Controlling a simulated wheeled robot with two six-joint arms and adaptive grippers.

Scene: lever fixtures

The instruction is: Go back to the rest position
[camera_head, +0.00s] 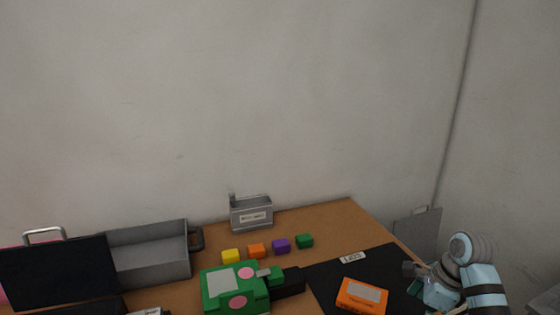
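My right arm comes in at the lower right, and its gripper (414,279) is over the right part of the dark mat (325,272), near an orange box with a grey panel (362,295). The gripper is small and partly hidden by its own arm, so I cannot tell whether it is open or shut. I see a gap between it and the orange box. My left gripper is not in view.
A green device with pink discs (222,284) stands mid-table. A labelled grey holder (251,213) and grey open bin (150,255) stand farther back. A black panel (60,272) is left.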

